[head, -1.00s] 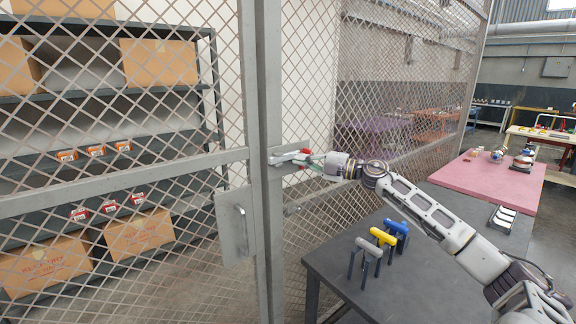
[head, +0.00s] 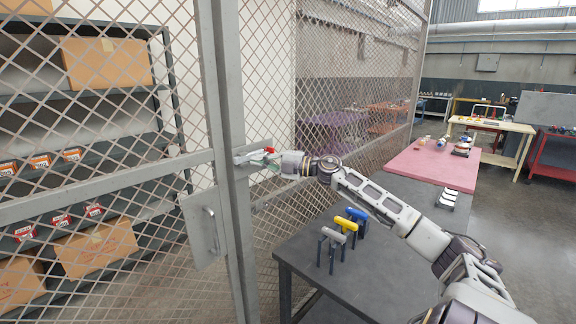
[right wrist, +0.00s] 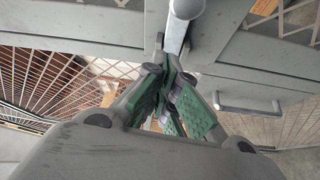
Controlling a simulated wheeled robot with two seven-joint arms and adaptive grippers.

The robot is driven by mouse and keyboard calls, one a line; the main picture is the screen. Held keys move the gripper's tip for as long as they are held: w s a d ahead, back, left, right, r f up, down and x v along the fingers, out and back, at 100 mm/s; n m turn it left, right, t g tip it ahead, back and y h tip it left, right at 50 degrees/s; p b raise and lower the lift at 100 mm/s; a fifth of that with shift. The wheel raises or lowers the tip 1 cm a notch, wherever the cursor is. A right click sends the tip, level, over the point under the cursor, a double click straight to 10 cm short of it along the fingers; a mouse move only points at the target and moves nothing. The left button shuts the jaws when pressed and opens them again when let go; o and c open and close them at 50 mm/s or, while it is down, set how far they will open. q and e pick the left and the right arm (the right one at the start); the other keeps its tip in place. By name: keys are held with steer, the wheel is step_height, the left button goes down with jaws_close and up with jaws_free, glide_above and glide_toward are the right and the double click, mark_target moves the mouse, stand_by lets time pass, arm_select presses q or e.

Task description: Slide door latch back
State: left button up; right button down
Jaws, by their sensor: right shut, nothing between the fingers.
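A grey wire-mesh door (head: 100,191) with a plate and pull handle (head: 205,228) stands at the left, close against a grey post (head: 232,190). The metal door latch (head: 244,158) is at the post at mid height; it also shows as a pale bar in the right wrist view (right wrist: 178,32). My right gripper (head: 264,157) is at the latch, its fingers shut with nothing between them. In the right wrist view its green-padded fingertips (right wrist: 168,82) are just below the bar; I cannot tell whether they touch it. My left gripper is not in view.
A dark table (head: 350,262) with blue- and grey-topped T-handled tools (head: 340,227) stands below my right arm. A pink-topped table (head: 430,160) is behind it. Shelves with boxes (head: 105,62) stand behind the mesh. Open floor lies at the right.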

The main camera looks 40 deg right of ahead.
steer(key=b+v, duration=0.2)
steer(key=v, duration=0.8)
steer(key=shift+a, duration=0.2)
stand_by(0.9)
steer(key=shift+s+r, duration=0.1)
steer(key=shift+a, duration=0.1)
stand_by(0.4)
